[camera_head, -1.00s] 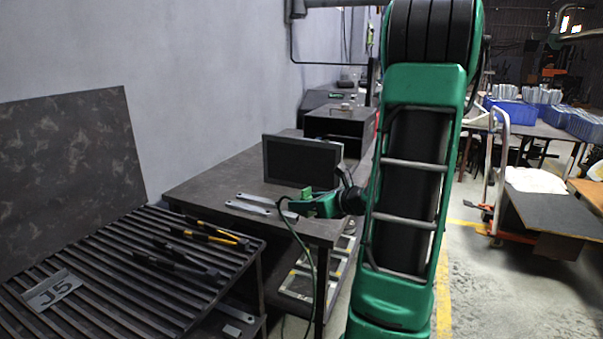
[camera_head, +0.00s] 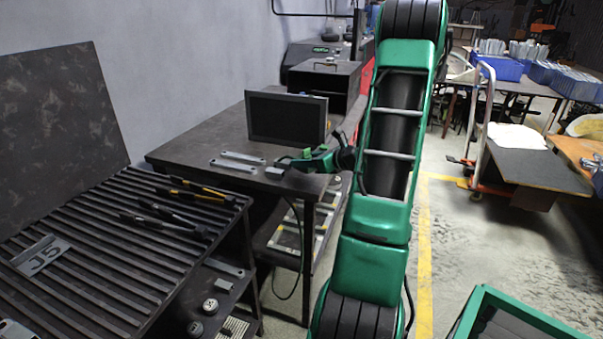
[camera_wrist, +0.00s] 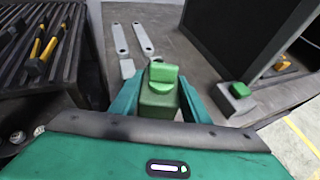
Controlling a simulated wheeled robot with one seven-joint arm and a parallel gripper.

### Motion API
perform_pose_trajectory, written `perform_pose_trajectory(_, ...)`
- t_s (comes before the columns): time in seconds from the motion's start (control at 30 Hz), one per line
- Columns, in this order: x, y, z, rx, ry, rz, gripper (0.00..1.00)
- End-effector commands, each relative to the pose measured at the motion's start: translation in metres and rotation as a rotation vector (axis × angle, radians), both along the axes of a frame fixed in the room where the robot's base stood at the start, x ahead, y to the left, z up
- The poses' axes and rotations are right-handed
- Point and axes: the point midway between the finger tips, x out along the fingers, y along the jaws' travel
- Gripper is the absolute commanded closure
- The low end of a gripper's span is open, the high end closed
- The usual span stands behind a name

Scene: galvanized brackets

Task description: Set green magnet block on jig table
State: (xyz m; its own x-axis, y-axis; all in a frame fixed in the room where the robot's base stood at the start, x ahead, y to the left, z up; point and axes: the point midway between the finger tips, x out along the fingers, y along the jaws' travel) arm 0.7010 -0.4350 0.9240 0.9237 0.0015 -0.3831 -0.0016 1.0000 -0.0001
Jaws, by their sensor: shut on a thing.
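My gripper (camera_wrist: 160,103) is shut on the green magnet block (camera_wrist: 163,75), a grey-green body with a bright green top between the fingers in the wrist view. In the head view my gripper (camera_head: 292,163) is over the front right of a dark table (camera_head: 190,151); the held block is too small there to tell clearly. I cannot tell whether it touches the tabletop. A second green-topped block (camera_wrist: 237,92) stands to the right, beside the dark panel. A slatted table (camera_head: 100,235) with a plate marked J5 (camera_head: 42,256) is nearer, at left.
Two flat grey brackets (camera_head: 233,165) and a small grey piece (camera_head: 275,172) lie left of my gripper. A dark upright panel (camera_head: 287,117) stands behind it. Yellow-handled tools (camera_head: 200,189) lie on the slatted table. A hand truck (camera_head: 483,130) stands on the floor at right.

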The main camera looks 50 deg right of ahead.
Motion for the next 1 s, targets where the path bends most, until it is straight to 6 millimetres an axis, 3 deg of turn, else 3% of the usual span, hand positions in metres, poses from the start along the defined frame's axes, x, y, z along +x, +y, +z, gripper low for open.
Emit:
perform_pose_trajectory(0.37,-0.001,0.0,-0.036,0.004,-0.002,-0.002,1.0)
perform_pose_trajectory(0.77,-0.001,-0.001,-0.04,0.001,-0.002,-0.001,1.0)
perform_pose_trajectory(0.8,-0.001,-0.001,-0.041,0.001,0.0,-0.001,0.48)
perform_pose_trajectory(0.87,-0.001,-0.001,-0.041,0.001,0.0,-0.001,0.39)
perform_pose_trajectory(1.0,-0.001,-0.001,-0.041,0.001,0.0,-0.001,0.39)
